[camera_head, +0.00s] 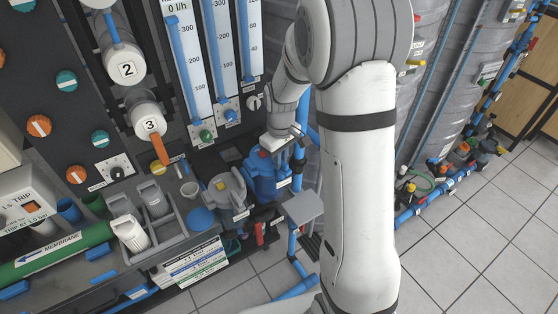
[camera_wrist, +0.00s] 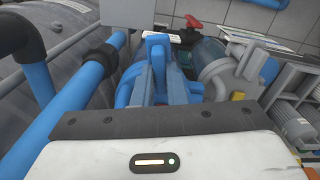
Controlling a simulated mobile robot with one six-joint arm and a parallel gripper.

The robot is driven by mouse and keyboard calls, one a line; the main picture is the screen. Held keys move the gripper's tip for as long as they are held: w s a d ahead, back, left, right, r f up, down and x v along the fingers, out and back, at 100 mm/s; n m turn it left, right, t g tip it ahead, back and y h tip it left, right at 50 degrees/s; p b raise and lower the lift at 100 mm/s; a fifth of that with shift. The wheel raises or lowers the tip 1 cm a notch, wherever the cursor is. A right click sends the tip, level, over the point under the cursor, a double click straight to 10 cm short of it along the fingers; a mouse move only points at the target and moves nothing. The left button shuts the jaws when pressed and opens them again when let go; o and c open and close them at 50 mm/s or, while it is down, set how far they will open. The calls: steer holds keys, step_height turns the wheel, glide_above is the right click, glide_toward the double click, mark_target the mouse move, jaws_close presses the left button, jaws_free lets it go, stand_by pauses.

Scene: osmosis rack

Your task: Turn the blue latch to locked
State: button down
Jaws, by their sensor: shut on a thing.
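A blue housing (camera_head: 266,180) stands at the right end of the rack's lower shelf in the head view. The blue latch (camera_wrist: 157,42) stands up at the middle of the wrist view, in front of the blue body. My gripper (camera_head: 288,148) reaches down to the housing from above. In the wrist view my gripper (camera_wrist: 160,84) is shut on the latch, with its fingers along either side of it. The latch is mostly hidden by my gripper in the head view. No locked or unlocked mark can be read.
A grey pump-like housing (camera_head: 228,192) stands close left of the blue one. A grey square plate (camera_head: 302,206) on a blue pipe is close right. Dials and flow gauges (camera_head: 228,60) rise behind. Tiled floor (camera_head: 470,240) is clear at the right.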

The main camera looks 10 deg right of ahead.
steer(key=shift+s+f+m+b, duration=0.1)
steer(key=shift+m+b, duration=0.05)
steer(key=shift+m, duration=0.45)
steer(key=shift+s+f+m+b, duration=0.1)
steer(key=shift+m+b, duration=0.05)
steer(key=shift+m, duration=0.45)
steer(key=c, duration=1.5)
jaws_free()
steer(key=shift+r, duration=0.15)
steer(key=shift+o, duration=0.2)
steer(key=shift+r, duration=0.1)
step_height(320, 180, up, 7)
steer(key=shift+w+r, duration=0.1)
steer(key=shift+r, duration=0.25)
